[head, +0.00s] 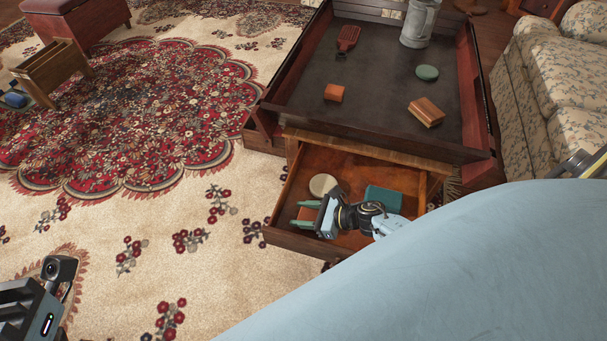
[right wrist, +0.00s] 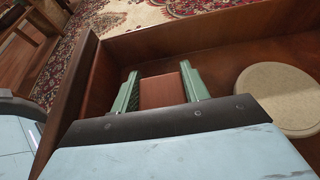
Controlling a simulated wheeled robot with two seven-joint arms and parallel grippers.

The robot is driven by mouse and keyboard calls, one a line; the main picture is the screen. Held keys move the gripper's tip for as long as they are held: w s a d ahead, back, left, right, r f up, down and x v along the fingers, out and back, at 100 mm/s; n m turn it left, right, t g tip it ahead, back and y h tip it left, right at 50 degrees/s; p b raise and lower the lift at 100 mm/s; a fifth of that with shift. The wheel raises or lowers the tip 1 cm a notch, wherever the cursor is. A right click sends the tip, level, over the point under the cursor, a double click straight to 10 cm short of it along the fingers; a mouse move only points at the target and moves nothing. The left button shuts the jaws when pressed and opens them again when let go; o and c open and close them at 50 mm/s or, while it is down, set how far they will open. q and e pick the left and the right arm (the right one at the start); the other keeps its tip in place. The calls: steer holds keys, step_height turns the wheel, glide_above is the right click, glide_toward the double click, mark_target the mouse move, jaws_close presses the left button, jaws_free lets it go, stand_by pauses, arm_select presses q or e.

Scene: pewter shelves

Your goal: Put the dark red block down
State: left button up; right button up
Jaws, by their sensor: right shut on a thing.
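The dark red block (right wrist: 162,91) sits between the two green fingers of my right gripper (right wrist: 160,88), which is shut on it. In the head view the right gripper (head: 307,214) reaches into the open wooden drawer (head: 345,161), at its left end, and the block (head: 308,214) shows partly between the fingers. The block is inside the drawer walls; I cannot tell whether it touches the drawer floor. Part of my left wrist (head: 35,305) shows at the bottom left, with its fingers out of sight.
In the drawer are a round beige disc (head: 322,184), also beside my gripper in the wrist view (right wrist: 275,98), and a teal block (head: 383,199). The table top (head: 385,75) above holds an orange-red block (head: 334,92), a striped block (head: 426,112), a green disc (head: 427,72) and a metal pitcher (head: 418,24).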

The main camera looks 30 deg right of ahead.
stand_by(0.3)
steer(key=shift+f, duration=0.2)
steer(key=o, duration=1)
